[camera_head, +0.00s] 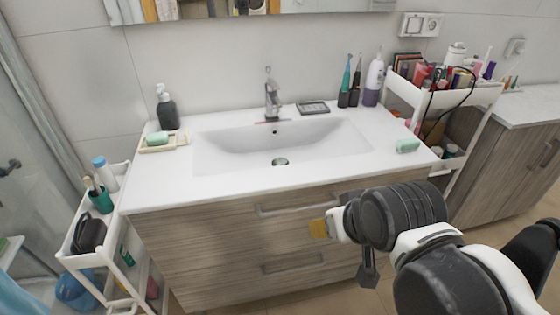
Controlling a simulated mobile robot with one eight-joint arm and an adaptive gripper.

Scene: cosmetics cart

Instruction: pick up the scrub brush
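A small pale green block with a white underside (407,146) lies on the right end of the white sink counter; it may be the scrub brush, but it is too small to be sure. Another green piece (157,138) sits on a tray at the left of the basin. My gripper (322,228) is low in front of the drawers, below the counter's front edge and left of and below the right green block. An orange-yellow patch shows at its tip; I cannot tell whether it is part of the gripper. The arm hides the fingers' opening.
The sink counter (160,190) has a basin with a tap (271,95). A dark soap bottle (167,108) stands at back left, toothbrushes (345,85) at back right. A left cart (75,245) and a loaded right cart (480,95) flank the cabinet. The counter's front strip is clear.

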